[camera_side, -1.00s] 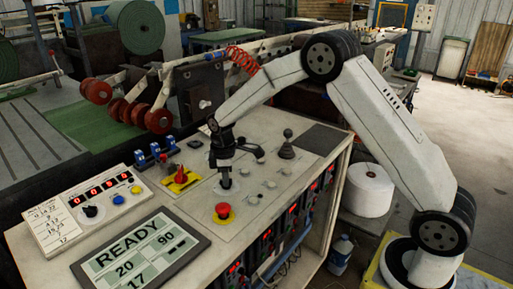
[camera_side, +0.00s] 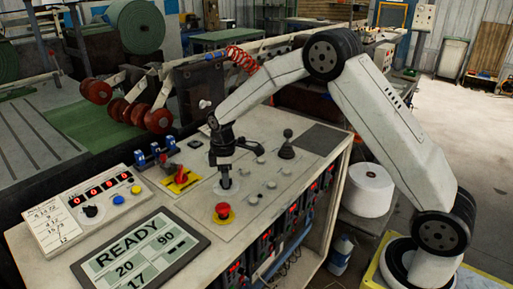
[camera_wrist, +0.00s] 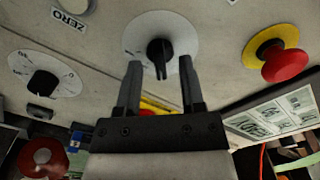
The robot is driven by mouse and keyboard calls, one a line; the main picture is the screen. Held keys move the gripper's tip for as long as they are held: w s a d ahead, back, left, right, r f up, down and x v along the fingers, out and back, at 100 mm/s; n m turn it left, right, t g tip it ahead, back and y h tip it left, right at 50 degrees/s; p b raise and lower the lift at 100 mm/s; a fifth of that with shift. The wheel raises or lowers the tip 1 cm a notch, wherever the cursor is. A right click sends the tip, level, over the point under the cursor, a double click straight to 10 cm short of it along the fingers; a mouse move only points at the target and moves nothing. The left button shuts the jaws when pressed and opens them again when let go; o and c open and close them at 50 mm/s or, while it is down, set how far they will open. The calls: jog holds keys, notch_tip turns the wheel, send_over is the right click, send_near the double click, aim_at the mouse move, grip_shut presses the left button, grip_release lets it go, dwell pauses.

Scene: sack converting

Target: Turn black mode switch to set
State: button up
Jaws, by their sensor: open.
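In the wrist view, a black knob (camera_wrist: 159,58) on a round white dial (camera_wrist: 131,38) stands just ahead of and between the fingertips of my gripper (camera_wrist: 160,66). The markings on that dial are too small to read. The jaws are open, one finger on each side of the knob; I cannot tell whether either touches it. In the side view, my gripper (camera_side: 225,180) points down at a pale dial (camera_side: 228,192) on the panel, and its fingers hide most of the knob there.
A red mushroom button (camera_side: 222,210) on a yellow ring sits close in front. A red switch on a yellow plate (camera_side: 181,180) is to the left, and a black joystick (camera_side: 287,146) to the right. The wrist view shows another black knob (camera_wrist: 44,83) at left. A display (camera_side: 140,258) reads READY.

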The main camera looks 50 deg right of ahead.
jog(key=shift+r, duration=3.6)
jog(key=s+a+f+m+t, duration=0.1)
jog(key=s+m, duration=0.3)
jog(key=s, duration=0.7)
jog(key=s+a+f+m+t, duration=0.1)
jog(key=s+m, duration=0.4)
jog(key=s, duration=0.7)
jog(key=shift+f+t, duration=0.3)
jog(key=shift+f, duration=0.45)
